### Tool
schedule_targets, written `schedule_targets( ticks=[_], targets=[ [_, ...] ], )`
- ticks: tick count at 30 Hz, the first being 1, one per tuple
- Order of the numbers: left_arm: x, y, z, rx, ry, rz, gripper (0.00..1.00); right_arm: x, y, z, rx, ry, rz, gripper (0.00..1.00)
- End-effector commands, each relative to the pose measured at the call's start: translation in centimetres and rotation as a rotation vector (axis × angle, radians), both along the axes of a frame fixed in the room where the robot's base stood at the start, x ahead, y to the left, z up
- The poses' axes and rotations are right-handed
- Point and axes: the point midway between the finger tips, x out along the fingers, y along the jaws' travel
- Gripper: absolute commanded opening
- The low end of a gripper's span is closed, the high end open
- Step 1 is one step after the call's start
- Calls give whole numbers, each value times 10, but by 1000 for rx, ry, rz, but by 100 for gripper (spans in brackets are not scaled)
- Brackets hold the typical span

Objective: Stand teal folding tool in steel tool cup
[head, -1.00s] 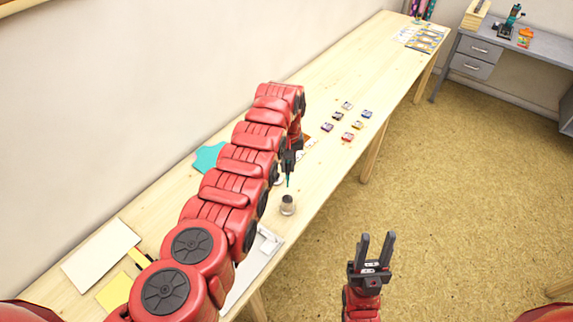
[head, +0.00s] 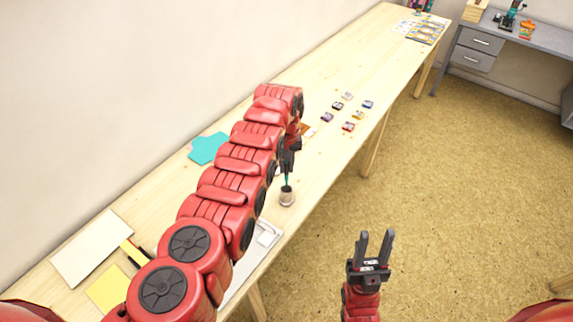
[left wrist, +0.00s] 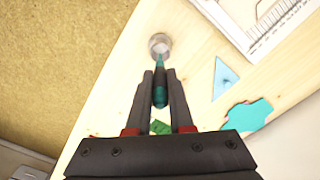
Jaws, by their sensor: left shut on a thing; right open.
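The steel tool cup (head: 287,198) stands upright near the front edge of the table; it also shows in the left wrist view (left wrist: 160,44). My left gripper (head: 287,172) is above the cup, shut on the teal folding tool (head: 286,184). In the left wrist view the tool (left wrist: 160,90) lies between the fingers, with its thin end pointing at the cup. The tip meets the cup's mouth in the head view; how deep it sits I cannot tell. My right gripper (head: 374,248) is open and empty over the floor, away from the table.
Several small inkpads (head: 348,112) lie further along the table. A teal sheet (head: 208,148), a white sheet (head: 98,249) and a yellow pad (head: 108,288) lie on the left part. A white tray (head: 262,246) is close in front of the cup.

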Motion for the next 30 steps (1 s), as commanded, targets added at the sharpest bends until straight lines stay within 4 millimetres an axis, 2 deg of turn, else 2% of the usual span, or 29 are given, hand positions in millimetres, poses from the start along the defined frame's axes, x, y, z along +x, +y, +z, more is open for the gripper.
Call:
schedule_targets(
  ticks=[1, 13, 18, 27, 28, 30],
  targets=[
    [0, 0, -9, 0, 0, 0, 0, 0, 0, -9, 0, 0, 0, 41],
    [0, 0, -43, 0, 0, 1, 0, 0, 0, -42, 0, 0, 0, 41],
    [0, 0, -49, 0, 0, 1, 0, 0, 0, -48, 0, 0, 0, 41],
    [0, 0, -49, 0, 0, 0, 0, 0, 0, -47, 0, 0, 0, 41],
    [0, 0, -49, 0, 0, 0, 23, 0, 0, -47, 0, 0, 0, 41],
    [0, 0, -49, 0, 0, 0, 36, 0, 0, -47, 0, 0, 0, 41]
  ],
)
